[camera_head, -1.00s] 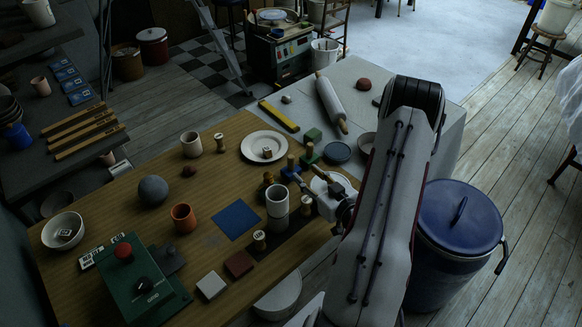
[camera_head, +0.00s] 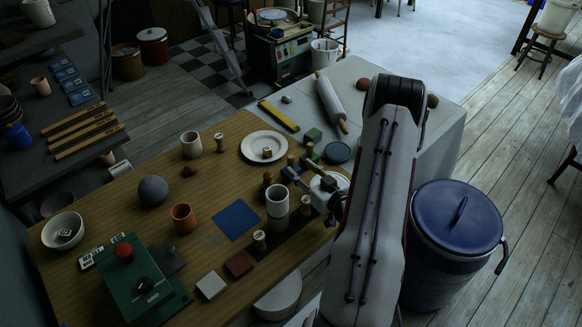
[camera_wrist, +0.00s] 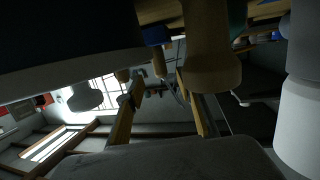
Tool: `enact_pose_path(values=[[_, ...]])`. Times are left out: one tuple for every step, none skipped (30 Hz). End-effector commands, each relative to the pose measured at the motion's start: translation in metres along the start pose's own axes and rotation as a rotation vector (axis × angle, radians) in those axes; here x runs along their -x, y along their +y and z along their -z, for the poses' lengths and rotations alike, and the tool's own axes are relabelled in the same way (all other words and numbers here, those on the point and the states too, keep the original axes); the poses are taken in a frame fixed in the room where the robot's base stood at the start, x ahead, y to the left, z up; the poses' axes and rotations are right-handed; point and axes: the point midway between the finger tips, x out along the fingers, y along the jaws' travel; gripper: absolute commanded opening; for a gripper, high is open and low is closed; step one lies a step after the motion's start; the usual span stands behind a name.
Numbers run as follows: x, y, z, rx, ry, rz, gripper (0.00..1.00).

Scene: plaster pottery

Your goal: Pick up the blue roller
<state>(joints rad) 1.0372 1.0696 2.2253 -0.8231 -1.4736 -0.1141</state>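A blue piece (camera_head: 289,173) with a wooden handle, likely the blue roller, stands among several wooden-handled tools on the wooden table's right part. In the wrist view a blue block (camera_wrist: 157,36) with a wooden handle shows beyond a nearer, larger wooden handle (camera_wrist: 211,55). My gripper (camera_head: 312,188) is low over the table's right edge, just right of these tools. The arm hides part of the tools' right side.
A pale cylinder (camera_head: 277,207) stands close in front of the tools; a white cylinder (camera_wrist: 302,125) is near at right in the wrist view. A white plate (camera_head: 250,151) lies behind. A green box with a red knob (camera_head: 138,280) stands at front left. A blue mat (camera_head: 236,219) lies flat.

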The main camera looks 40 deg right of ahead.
Motion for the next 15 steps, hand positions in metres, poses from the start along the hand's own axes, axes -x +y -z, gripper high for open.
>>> enact_pose_path(values=[[-0.005, -0.001, 0.001, 0.002, 0.001, 0.003, 0.37], [-0.008, -0.002, 0.002, 0.003, 0.001, 0.003, 0.37], [-0.012, -0.001, 0.003, 0.003, 0.001, 0.003, 0.37], [-0.015, -0.001, 0.003, 0.003, 0.002, 0.002, 0.37], [-0.019, -0.001, 0.004, 0.002, 0.002, 0.003, 0.37], [-0.023, -0.002, 0.005, 0.003, 0.002, 0.004, 0.37], [-0.027, -0.001, 0.005, 0.003, 0.002, 0.003, 0.37], [-0.03, -0.001, 0.004, 0.003, 0.001, 0.002, 0.37], [-0.034, -0.001, 0.004, 0.002, 0.0, 0.002, 0.37], [-0.036, -0.001, 0.004, 0.002, 0.001, 0.002, 0.37], [-0.039, -0.001, 0.005, 0.002, 0.001, 0.003, 0.37], [-0.041, -0.001, 0.005, 0.002, 0.001, 0.002, 0.37], [-0.042, -0.001, 0.005, 0.001, 0.001, 0.002, 0.37], [-0.043, -0.001, 0.005, 0.001, 0.001, 0.001, 0.37], [-0.044, -0.001, 0.005, 0.001, 0.001, 0.001, 0.37]])
